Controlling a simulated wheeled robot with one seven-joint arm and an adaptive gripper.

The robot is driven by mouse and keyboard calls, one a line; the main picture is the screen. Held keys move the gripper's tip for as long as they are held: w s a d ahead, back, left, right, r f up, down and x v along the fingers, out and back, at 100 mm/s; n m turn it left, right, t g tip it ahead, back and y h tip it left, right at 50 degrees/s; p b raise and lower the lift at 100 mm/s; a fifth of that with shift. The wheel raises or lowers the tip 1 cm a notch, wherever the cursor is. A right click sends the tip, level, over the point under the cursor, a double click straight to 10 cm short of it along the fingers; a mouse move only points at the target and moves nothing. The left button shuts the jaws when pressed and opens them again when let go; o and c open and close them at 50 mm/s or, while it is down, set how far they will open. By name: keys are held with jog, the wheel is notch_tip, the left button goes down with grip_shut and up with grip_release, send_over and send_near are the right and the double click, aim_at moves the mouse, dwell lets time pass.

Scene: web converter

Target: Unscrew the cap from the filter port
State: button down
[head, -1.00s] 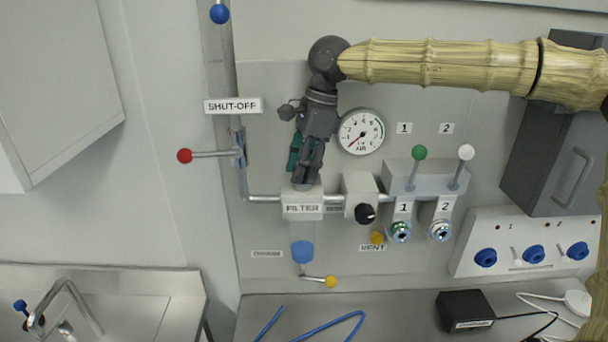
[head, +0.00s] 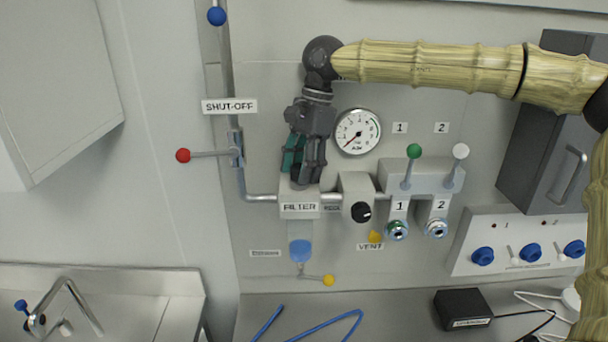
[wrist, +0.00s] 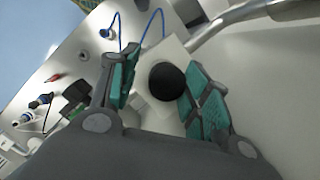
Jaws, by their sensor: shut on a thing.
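The filter unit (head: 300,210) is a light block labelled FILTER on the wall panel, with a clear bowl and blue bottom below it. My gripper (head: 303,177) points down at the top of this block. In the wrist view, a round black cap (wrist: 167,81) sits on the pale filter top (wrist: 160,118), between the two green-padded fingers of my gripper (wrist: 160,90). The right finger pad is close against the cap; a gap shows beside the left finger in this view. In the head view the fingers mostly hide the cap.
A pressure gauge (head: 358,131) is right of my gripper. A regulator with a black knob (head: 361,212) stands right of the filter, then green (head: 414,151) and white (head: 460,151) levers. A red-knobbed shut-off lever (head: 183,155) is at left. A yellow drain lever (head: 328,280) is below.

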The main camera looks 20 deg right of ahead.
jog(key=shift+s+r, duration=0.15)
jog(key=shift+r, duration=0.1)
jog(key=c, duration=0.9)
grip_release()
jog(key=shift+o, duration=0.7)
jog(key=shift+w+a, duration=0.1)
jog(key=shift+w, duration=0.1)
jog(key=shift+a+f, duration=0.1)
jog(key=shift+w+f, duration=0.1)
